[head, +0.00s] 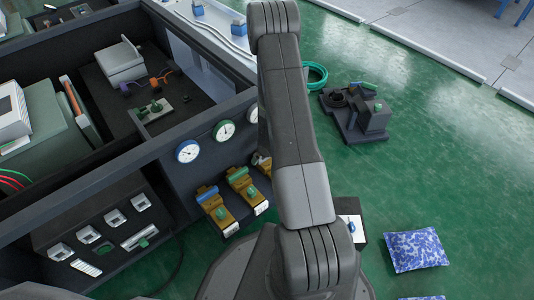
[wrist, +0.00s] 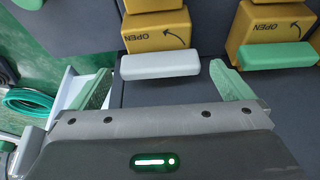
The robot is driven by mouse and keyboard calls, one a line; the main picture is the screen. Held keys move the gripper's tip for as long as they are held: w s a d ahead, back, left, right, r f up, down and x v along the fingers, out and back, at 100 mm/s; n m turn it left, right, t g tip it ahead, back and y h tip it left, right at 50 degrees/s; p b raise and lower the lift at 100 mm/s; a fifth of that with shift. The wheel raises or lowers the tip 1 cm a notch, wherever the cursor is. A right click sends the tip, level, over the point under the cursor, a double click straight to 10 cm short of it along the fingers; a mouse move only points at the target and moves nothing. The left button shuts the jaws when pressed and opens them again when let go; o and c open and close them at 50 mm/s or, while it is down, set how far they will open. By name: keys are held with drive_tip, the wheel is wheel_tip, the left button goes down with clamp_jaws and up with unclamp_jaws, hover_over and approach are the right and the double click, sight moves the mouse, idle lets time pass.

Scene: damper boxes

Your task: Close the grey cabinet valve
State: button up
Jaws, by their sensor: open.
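The grey cabinet valve has a pale grey bar handle (wrist: 160,65) and a yellow body (wrist: 156,30) marked OPEN with a curved arrow. In the wrist view my gripper (wrist: 162,82) is open, its green-padded fingers on either side of the handle, with gaps and no visible grip. The text appears upside down there. To its right is a like valve with a green handle (wrist: 278,55). In the head view the grey valve (head: 262,160) is mostly hidden behind my arm, and my gripper is hidden too.
On the dark cabinet front are a blue-handled valve (head: 207,195), a green-handled valve (head: 237,175) and round gauges (head: 223,130) above them. A dark block assembly (head: 358,112) and a green hose (head: 316,76) lie right of my arm. The green floor at right is mostly clear.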

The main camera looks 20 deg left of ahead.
drive_tip(key=p+v, duration=0.5)
drive_tip(key=v, duration=0.8)
drive_tip(key=shift+s, duration=0.15)
drive_tip(key=b+x, duration=0.5)
drive_tip(key=x, duration=0.9)
drive_tip(key=shift+b, duration=0.4)
drive_tip(key=shift+r+p, duration=0.15)
drive_tip(key=shift+p, duration=0.15)
